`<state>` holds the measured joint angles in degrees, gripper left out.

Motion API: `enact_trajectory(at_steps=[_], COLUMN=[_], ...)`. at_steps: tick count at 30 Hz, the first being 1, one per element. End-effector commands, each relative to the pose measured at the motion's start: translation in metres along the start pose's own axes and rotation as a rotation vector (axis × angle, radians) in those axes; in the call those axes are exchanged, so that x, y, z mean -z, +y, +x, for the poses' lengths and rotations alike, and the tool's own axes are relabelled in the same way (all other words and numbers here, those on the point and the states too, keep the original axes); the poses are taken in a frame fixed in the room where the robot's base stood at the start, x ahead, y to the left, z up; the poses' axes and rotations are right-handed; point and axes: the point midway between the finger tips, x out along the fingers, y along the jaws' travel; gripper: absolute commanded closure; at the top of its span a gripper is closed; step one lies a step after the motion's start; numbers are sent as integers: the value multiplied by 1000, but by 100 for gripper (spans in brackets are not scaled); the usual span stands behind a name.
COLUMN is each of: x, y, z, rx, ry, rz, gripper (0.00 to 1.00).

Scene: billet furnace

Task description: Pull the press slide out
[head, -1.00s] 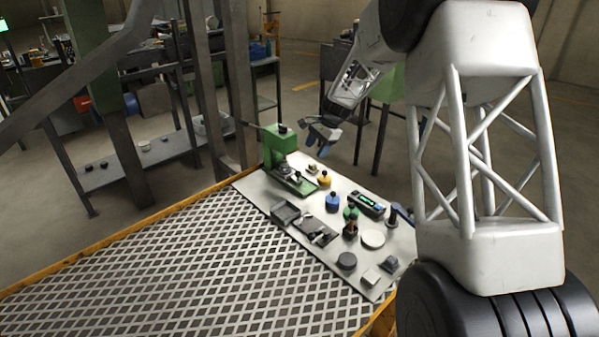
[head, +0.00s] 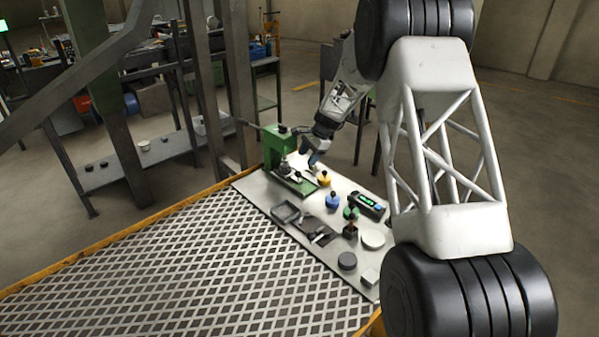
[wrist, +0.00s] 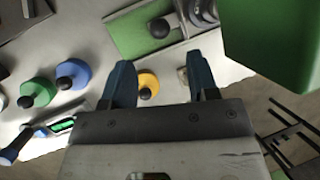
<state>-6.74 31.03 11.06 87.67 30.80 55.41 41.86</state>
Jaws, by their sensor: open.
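The green press (head: 278,147) stands at the far corner of the pale board. Its low green slide (head: 303,187) lies at its foot and points towards the board's middle. In the wrist view the slide (wrist: 125,36) is a flat green plate with a black ball knob (wrist: 159,28), ahead of the fingertips. The press body (wrist: 270,40) fills the upper right there. My gripper (wrist: 161,75) is open and empty, its two blue fingers apart and short of the knob in the picture. In the head view my gripper (head: 310,160) hangs just right of the press.
A yellow-based knob (wrist: 147,84) shows between my fingers in the wrist view. A blue knob (head: 332,202), a device with a green display (head: 367,205) and a grey tray (head: 286,212) also occupy the board. The grated tabletop (head: 190,270) is clear.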

Motion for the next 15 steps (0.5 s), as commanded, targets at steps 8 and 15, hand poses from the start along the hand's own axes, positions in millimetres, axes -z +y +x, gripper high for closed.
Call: enact_trajectory(at_steps=[8,15], x=[0,-1], y=[0,0], z=[19,48], rx=[-1,-2], ry=[-1,-1], rz=[0,-1], gripper=[46,46])
